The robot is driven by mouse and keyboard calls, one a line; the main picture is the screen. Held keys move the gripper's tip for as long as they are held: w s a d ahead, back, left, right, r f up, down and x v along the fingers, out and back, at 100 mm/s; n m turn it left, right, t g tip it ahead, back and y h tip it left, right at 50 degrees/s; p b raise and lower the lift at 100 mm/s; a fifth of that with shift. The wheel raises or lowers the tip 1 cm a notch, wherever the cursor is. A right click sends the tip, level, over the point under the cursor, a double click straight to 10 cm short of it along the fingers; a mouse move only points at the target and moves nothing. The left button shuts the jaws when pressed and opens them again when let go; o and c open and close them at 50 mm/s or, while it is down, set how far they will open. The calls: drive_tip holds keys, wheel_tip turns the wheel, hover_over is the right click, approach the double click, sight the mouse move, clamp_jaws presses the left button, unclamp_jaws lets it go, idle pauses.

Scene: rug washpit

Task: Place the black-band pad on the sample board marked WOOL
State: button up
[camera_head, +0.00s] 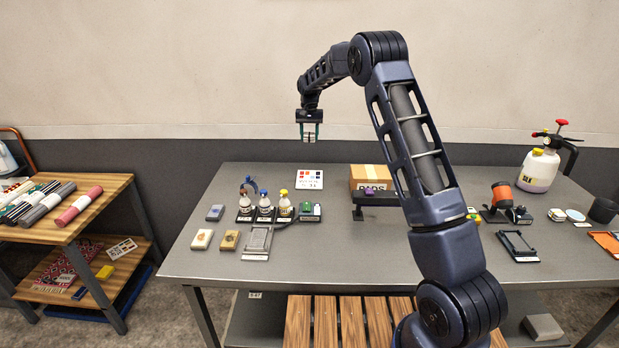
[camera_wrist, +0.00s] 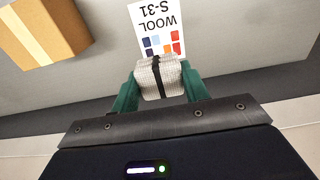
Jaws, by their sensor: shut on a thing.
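My gripper (camera_head: 309,134) is shut on a pale, woven-looking pad with a black band across it; the black-band pad (camera_wrist: 151,80) sits between the green fingers in the wrist view. In the head view the pad (camera_head: 309,138) is a small light block held well above the table. The WOOL sample board (camera_wrist: 158,30) is white with coloured squares and the text "WOOL S-31". It lies below and beyond the pad, partly covered by it in the wrist view. In the head view the board (camera_head: 310,179) lies near the table's back edge, below my gripper.
A cardboard box (camera_head: 369,177) stands just right of the board. A pump sprayer (camera_head: 539,168) stands at the back right of the grey table (camera_head: 330,262).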

sight(310, 179)
wheel_tip(310, 179, down, 19)
drive_tip(key=shift+r, duration=0.1)
idle(0.5)
drive_tip(key=o, duration=1)
drive_tip(key=shift+c, duration=0.2)
